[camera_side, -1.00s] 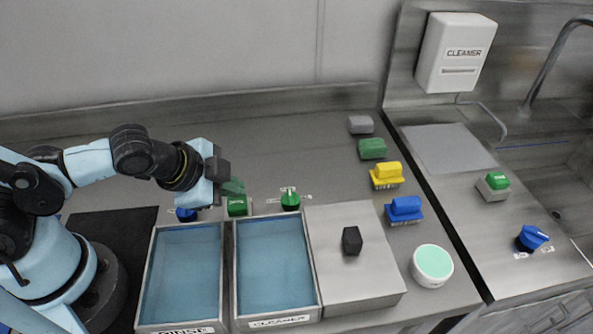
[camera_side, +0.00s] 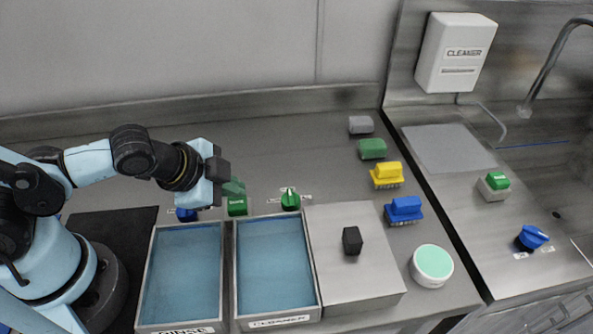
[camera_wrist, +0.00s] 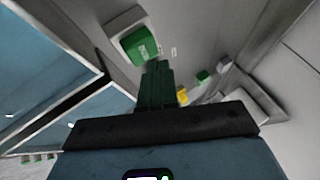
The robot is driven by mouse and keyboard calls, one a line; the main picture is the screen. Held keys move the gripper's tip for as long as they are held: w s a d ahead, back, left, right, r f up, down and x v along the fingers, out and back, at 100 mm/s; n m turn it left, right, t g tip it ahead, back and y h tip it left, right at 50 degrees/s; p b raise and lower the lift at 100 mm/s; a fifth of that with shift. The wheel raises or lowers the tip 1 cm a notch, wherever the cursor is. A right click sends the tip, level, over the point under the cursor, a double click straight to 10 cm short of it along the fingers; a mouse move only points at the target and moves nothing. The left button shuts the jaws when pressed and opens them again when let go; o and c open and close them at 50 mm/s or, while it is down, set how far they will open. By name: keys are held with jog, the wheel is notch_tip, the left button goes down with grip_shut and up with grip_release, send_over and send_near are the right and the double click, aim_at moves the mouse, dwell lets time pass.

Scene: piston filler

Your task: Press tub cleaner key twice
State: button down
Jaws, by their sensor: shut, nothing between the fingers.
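The green key (camera_side: 237,207) stands on the counter just behind the tub labelled CLEANER (camera_side: 270,268). In the wrist view this green key (camera_wrist: 138,45) sits on a pale base, with white lettering too small to read. My gripper (camera_side: 235,187) has green fingers, shut and empty, just above and behind the key in the side view. In the wrist view my gripper (camera_wrist: 157,70) points past the key, with its tip beside the key's lower right corner. I see a gap between them in neither view clearly, so contact cannot be told.
A green knob (camera_side: 290,199) stands right of the key, and a blue knob (camera_side: 186,214) left of it. The rinse tub (camera_side: 183,280) is at left. A steel box (camera_side: 355,285) with a black handle (camera_side: 352,240) is at right. Another green key (camera_side: 497,181) is by the sink.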

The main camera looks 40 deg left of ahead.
aim_at(235, 204)
jog(key=shift+f, duration=0.1)
jog(key=shift+f, duration=0.3)
jog(key=shift+f, duration=0.75)
dwell(0.9)
jog(key=shift+r, duration=1.2)
jog(key=shift+r, duration=0.1)
jog(key=shift+r, duration=2.4)
jog(key=shift+r, duration=0.1)
dwell(0.7)
jog(key=shift+r, duration=1.8)
